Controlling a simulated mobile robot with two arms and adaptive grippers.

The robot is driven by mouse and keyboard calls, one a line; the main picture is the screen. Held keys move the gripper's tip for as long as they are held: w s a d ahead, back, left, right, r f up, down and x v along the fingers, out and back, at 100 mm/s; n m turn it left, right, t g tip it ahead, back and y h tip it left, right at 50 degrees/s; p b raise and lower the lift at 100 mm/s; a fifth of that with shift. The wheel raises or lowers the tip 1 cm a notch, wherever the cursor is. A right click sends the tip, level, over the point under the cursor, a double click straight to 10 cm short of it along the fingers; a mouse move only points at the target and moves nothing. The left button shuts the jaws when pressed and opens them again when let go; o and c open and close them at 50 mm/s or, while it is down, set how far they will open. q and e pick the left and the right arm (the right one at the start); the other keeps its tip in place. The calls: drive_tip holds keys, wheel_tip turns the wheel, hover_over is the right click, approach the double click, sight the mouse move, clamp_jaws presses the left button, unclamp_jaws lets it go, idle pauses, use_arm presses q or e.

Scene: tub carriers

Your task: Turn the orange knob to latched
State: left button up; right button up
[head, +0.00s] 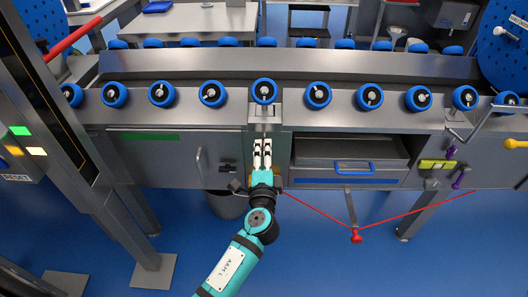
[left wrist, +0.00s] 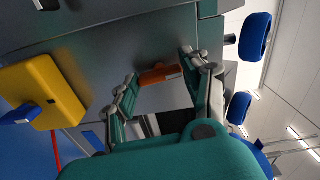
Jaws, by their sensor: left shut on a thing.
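The orange knob (left wrist: 159,73) is a short bar on a grey metal face in the left wrist view. It sits between the two fingertips of my left gripper (left wrist: 160,76), which is shut on it from both ends. In the head view my left gripper (head: 262,152) reaches up to the front of the steel conveyor bench, at a narrow panel between two cabinet sections. The gripper hides the knob there. I cannot read any latched marking. My right gripper is not in view.
A yellow box with a blue knob (left wrist: 45,92) is close beside the gripper in the left wrist view. A row of blue rollers (head: 264,91) runs above. A drawer with a blue handle (head: 354,167) is to the right. A red cord with a red pull (head: 356,237) hangs below.

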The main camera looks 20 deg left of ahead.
use_arm(q)
drive_tip(key=shift+m, duration=0.6)
drive_tip(key=o, duration=1.2)
drive_tip(key=v, duration=1.2)
